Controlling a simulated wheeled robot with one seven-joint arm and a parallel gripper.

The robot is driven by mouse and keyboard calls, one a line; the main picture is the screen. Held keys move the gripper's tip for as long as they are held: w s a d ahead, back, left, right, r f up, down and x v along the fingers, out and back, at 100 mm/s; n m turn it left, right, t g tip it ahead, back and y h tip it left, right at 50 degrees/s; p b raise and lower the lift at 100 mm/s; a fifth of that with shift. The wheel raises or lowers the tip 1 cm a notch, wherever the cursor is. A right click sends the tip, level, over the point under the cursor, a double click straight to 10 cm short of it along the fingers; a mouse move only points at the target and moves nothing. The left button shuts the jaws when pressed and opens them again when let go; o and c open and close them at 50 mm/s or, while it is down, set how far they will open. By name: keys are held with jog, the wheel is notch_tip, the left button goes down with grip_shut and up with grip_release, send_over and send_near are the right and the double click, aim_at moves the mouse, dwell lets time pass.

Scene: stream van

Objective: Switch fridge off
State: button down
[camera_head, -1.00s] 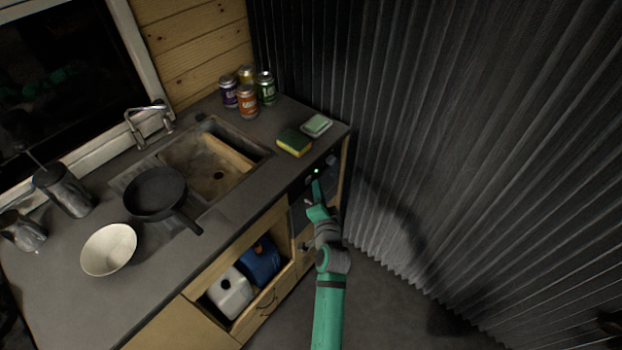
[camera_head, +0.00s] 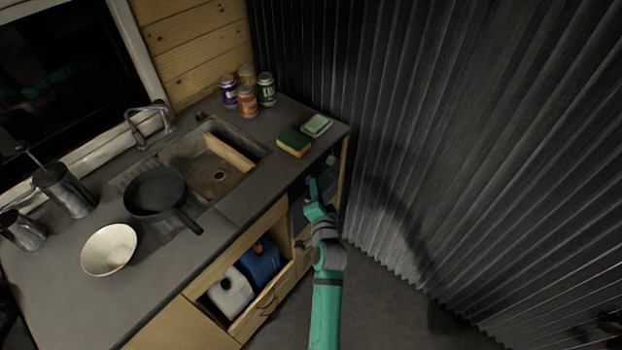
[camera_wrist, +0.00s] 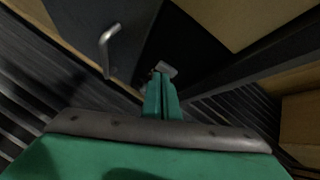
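The fridge (camera_head: 329,180) is a dark-fronted unit under the right end of the counter, partly hidden by my arm. My gripper (camera_head: 313,184) is at the upper part of its front. In the wrist view my gripper's green fingers (camera_wrist: 161,96) are together, with their tips at a small grey knob (camera_wrist: 165,69) on a dark panel. They look to be touching it, but I cannot tell for sure. A metal handle (camera_wrist: 109,46) is on the dark door beside the panel. No green light shows on the fridge front.
On the counter (camera_head: 240,200) above are a sponge (camera_head: 294,142), a soap dish (camera_head: 316,125), several cans (camera_head: 247,101), a sink (camera_head: 205,165), a pan (camera_head: 156,192) and a bowl (camera_head: 109,250). A corrugated wall (camera_head: 450,150) closes off the right side.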

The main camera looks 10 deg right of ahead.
dwell(0.3)
jog(key=shift+s+d+f, duration=0.2)
jog(key=shift+s+d, duration=0.05)
jog(key=shift+s, duration=0.15)
jog(key=shift+d, duration=0.1)
jog(key=shift+s+d+f, duration=0.15)
jog(key=shift+s+d, duration=0.6)
jog(key=shift+s, duration=0.25)
jog(key=shift+s+d+f, duration=0.1)
jog(key=shift+s+d, duration=0.65)
jog(key=shift+s, duration=0.2)
